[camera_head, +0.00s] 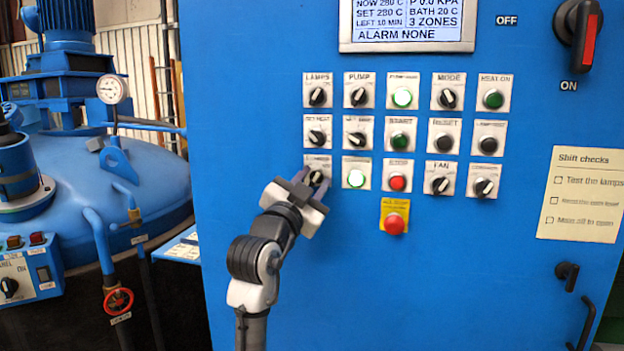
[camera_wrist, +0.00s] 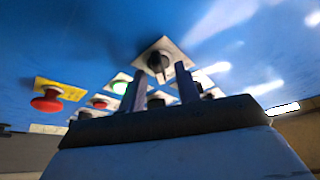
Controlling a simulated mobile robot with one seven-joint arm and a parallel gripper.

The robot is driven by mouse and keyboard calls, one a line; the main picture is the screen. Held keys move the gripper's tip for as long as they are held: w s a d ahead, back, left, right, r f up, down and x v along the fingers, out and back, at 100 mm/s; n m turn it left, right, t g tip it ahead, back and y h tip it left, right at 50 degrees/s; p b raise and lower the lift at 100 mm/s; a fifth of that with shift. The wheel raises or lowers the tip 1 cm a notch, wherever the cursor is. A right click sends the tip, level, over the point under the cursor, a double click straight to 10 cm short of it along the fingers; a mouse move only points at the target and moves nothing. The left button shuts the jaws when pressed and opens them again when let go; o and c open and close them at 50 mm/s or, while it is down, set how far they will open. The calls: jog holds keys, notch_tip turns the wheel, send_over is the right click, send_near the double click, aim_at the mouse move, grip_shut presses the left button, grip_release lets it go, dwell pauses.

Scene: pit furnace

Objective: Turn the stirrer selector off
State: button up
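The selector at the left end of the bottom row (camera_head: 317,177) is a black knob on a pale square plate; its label is blurred but may read stirrer. Its pointer setting is hard to make out behind my fingers. My gripper (camera_head: 311,185) is at this plate on the blue panel, its fingers apart. In the wrist view the black knob (camera_wrist: 157,64) shows between the tips of my two fingers (camera_wrist: 161,76), with blue panel and plate visible around it. The fingers do not look closed on it, and I cannot tell whether they touch it.
A lit green button (camera_head: 356,174) is just right of this selector. The red stop button (camera_head: 397,182) and a red mushroom button on yellow (camera_head: 394,222) are further right. Several more selectors and buttons fill the rows above. The display (camera_head: 407,22) reads alarm none. Blue panel below is clear.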

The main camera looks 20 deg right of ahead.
grip_shut()
jog(key=shift+n, duration=0.5)
jog(key=n+t+y, duration=0.1)
jog(key=n, duration=0.1)
jog(key=n+t+y+p, duration=0.1)
jog(key=n, duration=0.2)
jog(key=n+t+y+p, duration=0.1)
jog(key=n, duration=0.2)
jog(key=shift+s+d+t, duration=0.1)
jog(key=shift+d+t, duration=0.05)
jog(key=shift+t, duration=0.15)
jog(key=n+y+p, duration=0.1)
jog(key=n+y, duration=0.1)
jog(key=n, duration=0.2)
jog(key=n+t+y+p, duration=0.1)
jog(key=n+y, duration=0.1)
jog(key=n, duration=0.2)
jog(key=shift+n, duration=0.4)
grip_release()
